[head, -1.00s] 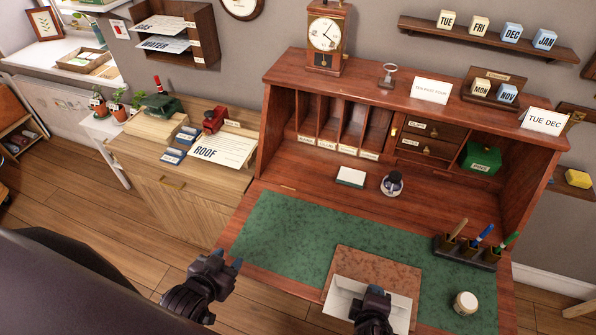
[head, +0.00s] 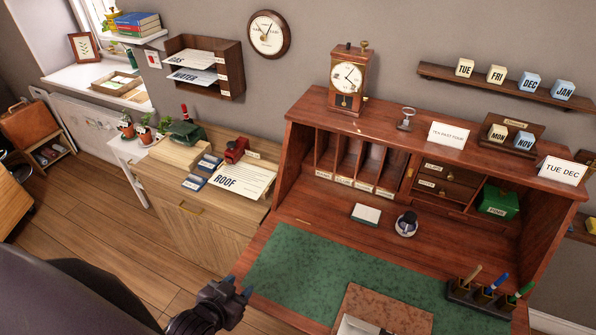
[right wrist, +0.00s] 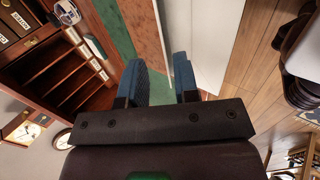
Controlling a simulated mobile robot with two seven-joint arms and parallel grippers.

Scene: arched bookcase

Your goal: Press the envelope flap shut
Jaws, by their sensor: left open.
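The pale envelope (head: 346,327) lies on a brown pad (head: 395,310) on the desk. Only a sliver of it shows at the bottom edge of the head view. In the right wrist view the envelope (right wrist: 200,35) is a pale sheet beyond the fingers; I cannot tell how its flap lies. My right gripper (right wrist: 160,82) has its blue fingers apart with nothing visible gripped, beside the envelope's near edge; whether it touches is unclear. My left gripper (head: 238,289) is open and empty, left of the desk's green mat (head: 300,270).
A pen holder (head: 480,297) with several pens stands at the mat's right. An ink bottle (head: 406,224) and a card stack (head: 366,214) sit behind the mat. Pigeonholes and drawers rise at the back. The mat's left part is clear.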

